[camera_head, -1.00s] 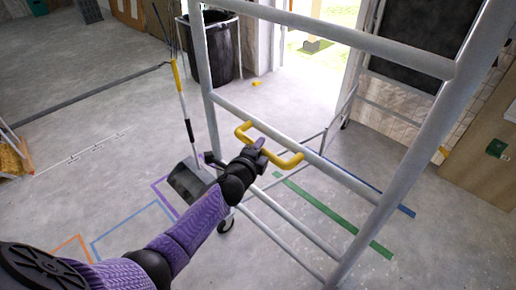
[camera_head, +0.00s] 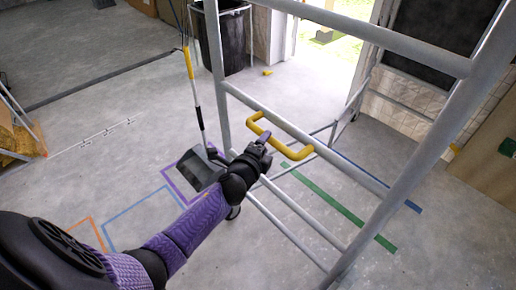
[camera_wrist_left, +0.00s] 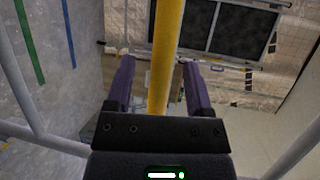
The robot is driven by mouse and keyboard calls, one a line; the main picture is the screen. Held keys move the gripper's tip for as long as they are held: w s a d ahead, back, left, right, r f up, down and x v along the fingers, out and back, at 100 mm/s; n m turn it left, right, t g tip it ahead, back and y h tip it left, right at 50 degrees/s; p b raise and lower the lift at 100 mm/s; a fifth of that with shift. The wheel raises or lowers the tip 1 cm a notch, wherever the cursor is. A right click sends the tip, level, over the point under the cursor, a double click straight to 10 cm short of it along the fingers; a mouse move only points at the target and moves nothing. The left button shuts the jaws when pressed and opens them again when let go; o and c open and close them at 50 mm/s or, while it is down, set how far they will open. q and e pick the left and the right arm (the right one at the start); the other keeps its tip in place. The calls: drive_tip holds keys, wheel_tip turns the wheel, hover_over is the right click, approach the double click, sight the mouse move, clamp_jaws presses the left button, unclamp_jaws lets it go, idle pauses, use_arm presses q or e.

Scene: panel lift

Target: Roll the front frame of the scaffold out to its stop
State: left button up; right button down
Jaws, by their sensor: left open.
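The scaffold's front frame (camera_head: 405,178) is a grey tube ladder-like frame standing upright at the right of the head view. A yellow U-shaped handle (camera_head: 299,152) is fixed to one of its rungs. My left gripper (camera_head: 264,141) is at the handle with its fingers open. In the left wrist view, the yellow handle bar (camera_wrist_left: 166,45) runs between the two purple fingers of the gripper (camera_wrist_left: 157,68). A gap shows on both sides of the bar, at least in the picture. The lower end of the frame is partly cut off. My right gripper is out of view.
Green tape (camera_head: 340,210) and blue tape (camera_head: 405,200) mark the floor beyond the frame. A long-handled dustpan (camera_head: 198,168) stands to its left. A black bin (camera_head: 225,42) stands at the back. The floor at left is mostly clear.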

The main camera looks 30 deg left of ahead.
use_arm(q)
drive_tip(key=a+p+v, duration=0.1)
drive_tip(key=v, duration=0.6)
drive_tip(key=shift+d, duration=0.4)
drive_tip(key=s+d+f+n+g+h, duration=0.1)
drive_tip(key=s+f+n+g, duration=0.3)
drive_tip(key=s+f, duration=0.6)
drive_tip(key=s+d+f+n+g, duration=0.2)
drive_tip(key=s+f+n+g, duration=0.4)
drive_tip(key=f, duration=0.8)
drive_tip(key=s+d+f+n+g, duration=0.1)
drive_tip(key=s+f+n+g, duration=0.1)
drive_tip(key=s, duration=0.9)
drive_tip(key=s+d+f+n+g, duration=0.2)
drive_tip(key=s+f, duration=0.3)
drive_tip(key=s, duration=0.6)
drive_tip(key=shift+f+n+g+h, duration=0.25)
drive_tip(key=shift+n+g+h, duration=0.15)
drive_tip(key=shift+n+g, duration=0.1)
